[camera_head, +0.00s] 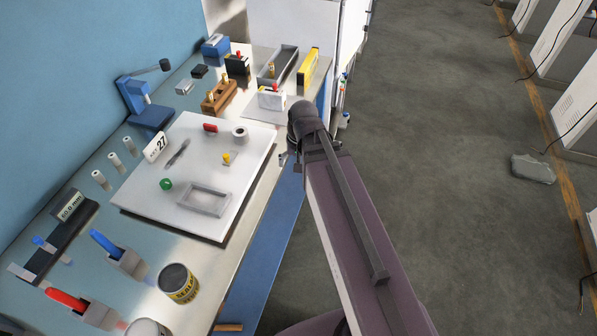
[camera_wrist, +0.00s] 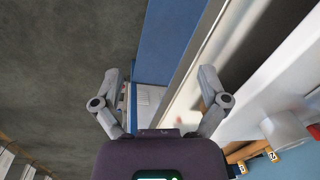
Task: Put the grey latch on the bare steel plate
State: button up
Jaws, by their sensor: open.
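I cannot surely tell which thing is the grey latch; a small grey block (camera_head: 184,87) lies at the back left of the bench. No separate bare steel plate is clear; a pale flat plate (camera_head: 254,111) lies under a white block with a red knob, at the bench's right side. My gripper (camera_wrist: 160,85) is open and empty in the wrist view, its fingers spread wide above the bench's front edge. In the head view it is mostly hidden behind my arm, just right of the white board (camera_head: 150,196).
A brown rack (camera_head: 219,96), a grey tray (camera_head: 278,66) and a yellow block (camera_head: 308,67) stand behind.

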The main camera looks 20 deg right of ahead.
jog(key=s+n+h, duration=0.1)
jog(key=s+n, duration=0.1)
jog(key=s, duration=0.1)
jog(key=shift+s+d+f+n, duration=0.1)
jog(key=shift+s+n, duration=0.05)
jog(key=shift+n, duration=0.25)
dwell(1.0)
